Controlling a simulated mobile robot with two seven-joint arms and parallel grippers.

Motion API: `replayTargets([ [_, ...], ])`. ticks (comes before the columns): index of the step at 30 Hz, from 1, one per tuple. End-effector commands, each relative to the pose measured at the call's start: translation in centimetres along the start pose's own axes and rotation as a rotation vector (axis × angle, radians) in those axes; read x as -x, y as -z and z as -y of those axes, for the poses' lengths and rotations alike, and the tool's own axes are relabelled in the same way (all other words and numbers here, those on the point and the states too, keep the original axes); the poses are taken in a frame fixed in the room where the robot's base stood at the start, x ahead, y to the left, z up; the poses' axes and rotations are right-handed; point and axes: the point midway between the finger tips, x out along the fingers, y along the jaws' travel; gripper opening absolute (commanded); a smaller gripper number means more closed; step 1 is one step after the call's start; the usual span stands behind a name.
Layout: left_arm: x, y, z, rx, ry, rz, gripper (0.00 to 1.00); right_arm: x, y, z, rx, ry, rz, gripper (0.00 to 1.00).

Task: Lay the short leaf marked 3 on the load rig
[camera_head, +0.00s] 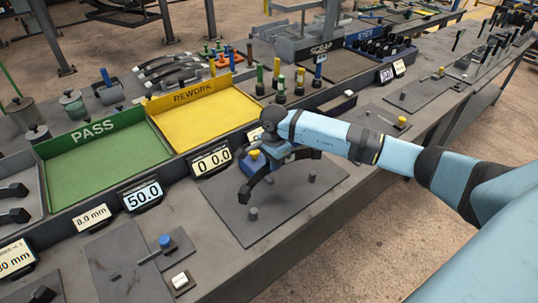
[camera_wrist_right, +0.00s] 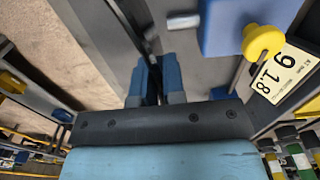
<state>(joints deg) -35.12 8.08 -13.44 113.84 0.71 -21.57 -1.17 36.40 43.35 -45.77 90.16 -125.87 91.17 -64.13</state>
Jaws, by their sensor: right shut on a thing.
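My right gripper (camera_head: 275,158) is shut on a dark, arched leaf (camera_head: 255,183) over the load rig. The blue fingers also show in the wrist view (camera_wrist_right: 152,75), with a dark strip running up from between them. No number on the leaf can be read. The load rig is a grey plate (camera_head: 290,212) with a short front post (camera_head: 253,213), another post (camera_head: 312,177) and a blue block with a yellow knob (camera_head: 254,154). The leaf's left end hangs near the front post; I cannot tell whether it touches. My left gripper is not in view.
A display reading 0 0.0 (camera_head: 212,161) stands behind the plate. A green PASS tray (camera_head: 60,206) and a yellow REWORK tray (camera_head: 205,112) lie behind it. A 50.0 sign (camera_head: 142,195) and a small rig with a blue knob (camera_head: 165,242) are left. Several leaves (camera_head: 165,70) lie at the back.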

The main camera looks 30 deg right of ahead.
Motion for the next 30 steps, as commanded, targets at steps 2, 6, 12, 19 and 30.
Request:
replayTargets([
  [2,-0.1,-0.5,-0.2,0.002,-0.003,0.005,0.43,-0.3,-0.1,0.1,0.001,0.002,0.001,0.0],
  [6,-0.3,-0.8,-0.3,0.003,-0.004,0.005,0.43,-1.3,-0.1,0.1,0.003,0.001,0.002,0.0],
  [12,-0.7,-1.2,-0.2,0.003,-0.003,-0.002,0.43,-3.2,-0.1,0.1,0.005,0.001,0.002,0.0],
  [19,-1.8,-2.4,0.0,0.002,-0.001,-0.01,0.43,-5.8,-0.1,0.1,0.005,0.004,0.0,0.0],
  [30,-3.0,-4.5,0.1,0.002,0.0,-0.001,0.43,-8.0,-0.1,0.1,0.005,0.003,0.002,0.0],
])
